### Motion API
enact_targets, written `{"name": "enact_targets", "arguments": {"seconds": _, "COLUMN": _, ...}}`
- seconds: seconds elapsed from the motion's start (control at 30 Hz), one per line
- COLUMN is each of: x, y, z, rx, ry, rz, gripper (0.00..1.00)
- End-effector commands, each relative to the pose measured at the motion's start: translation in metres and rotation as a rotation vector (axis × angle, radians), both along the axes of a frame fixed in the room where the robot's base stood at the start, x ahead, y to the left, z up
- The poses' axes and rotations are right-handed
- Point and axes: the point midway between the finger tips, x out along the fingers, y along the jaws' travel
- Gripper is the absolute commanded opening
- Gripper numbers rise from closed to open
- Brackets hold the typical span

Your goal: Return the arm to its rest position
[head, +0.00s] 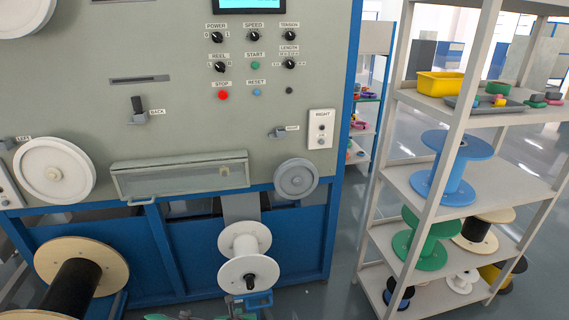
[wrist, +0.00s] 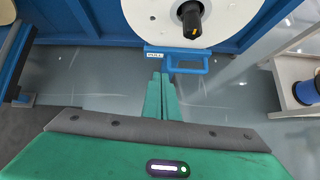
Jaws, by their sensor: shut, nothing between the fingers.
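My gripper (wrist: 160,80) shows in the wrist view as two green fingers pressed together, shut and empty. Its tips point toward a blue handle (wrist: 184,66) labelled PULL; whether they touch it, I cannot tell. A white spool (wrist: 165,22) with a dark shaft end is just beyond the handle. In the head view the white spool (head: 246,258) is mounted low at the machine's front, with the blue handle (head: 259,300) under it. Only small green parts of my arm's end show at the bottom edge there, and most of my arm is out of view.
The grey and blue machine (head: 190,130) fills the left and middle, with knobs, buttons and a clear-covered box (head: 180,178). A large spool with black cable (head: 75,285) sits lower left. A shelf rack (head: 408,190) with coloured spools stands right. Grey floor (head: 340,235) lies between.

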Motion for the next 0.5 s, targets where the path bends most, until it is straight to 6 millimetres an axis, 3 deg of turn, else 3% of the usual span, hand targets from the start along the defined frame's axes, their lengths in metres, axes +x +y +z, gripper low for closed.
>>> {"name": "enact_targets", "arguments": {"seconds": 0.2, "x": 0.056, "y": -0.066, "z": 0.07, "rx": 0.141, "ry": 0.051, "rz": -0.373, "gripper": 0.0}}
{"name": "enact_targets", "arguments": {"seconds": 0.5, "x": 0.098, "y": -0.185, "z": 0.168, "rx": 0.363, "ry": 0.111, "rz": -0.93, "gripper": 0.0}}
